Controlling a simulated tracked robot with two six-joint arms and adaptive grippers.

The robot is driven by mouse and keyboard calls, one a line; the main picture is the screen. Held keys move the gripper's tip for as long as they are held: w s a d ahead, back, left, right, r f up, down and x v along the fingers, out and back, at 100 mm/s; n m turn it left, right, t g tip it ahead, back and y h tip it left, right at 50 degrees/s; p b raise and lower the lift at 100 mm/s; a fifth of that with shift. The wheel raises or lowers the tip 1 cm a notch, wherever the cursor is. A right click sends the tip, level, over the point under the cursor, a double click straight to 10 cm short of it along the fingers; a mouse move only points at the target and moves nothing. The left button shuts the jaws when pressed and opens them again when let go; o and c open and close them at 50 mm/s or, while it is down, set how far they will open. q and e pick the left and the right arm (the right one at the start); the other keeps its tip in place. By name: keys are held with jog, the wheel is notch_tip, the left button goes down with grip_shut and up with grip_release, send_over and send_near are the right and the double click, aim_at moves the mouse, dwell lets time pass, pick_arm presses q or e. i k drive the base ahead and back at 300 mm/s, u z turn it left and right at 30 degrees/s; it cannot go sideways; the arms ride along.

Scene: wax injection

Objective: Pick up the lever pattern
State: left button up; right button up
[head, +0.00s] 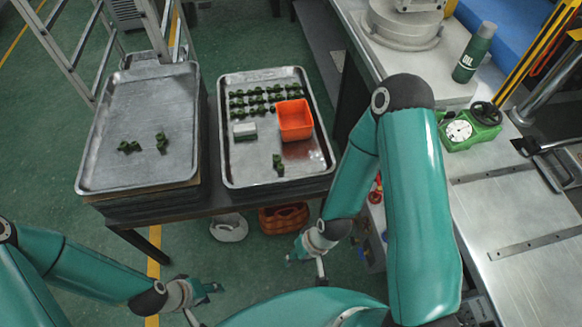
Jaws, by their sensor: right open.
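Small dark green patterns lie on two metal trays; I cannot tell which is the lever pattern. One lies alone (278,166) near the front of the right tray (240,178). Two more, a left one (129,147) and a right one (161,143), lie apart on the left tray (115,105). Several others (266,98) stand in rows at the back of the right tray. My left gripper (204,303) is open and empty, low in front of the trays. My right gripper (305,264) is open and empty, in front of the right tray, touching no pattern.
An orange bin (295,120) and a small pale block (245,130) sit on the right tray. A ladder-like frame (75,45) stands behind the left tray.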

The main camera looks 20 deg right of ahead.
aim_at(276, 160)
jog(key=u, duration=0.15)
jog(key=i, duration=0.95)
jog(key=z, duration=0.1)
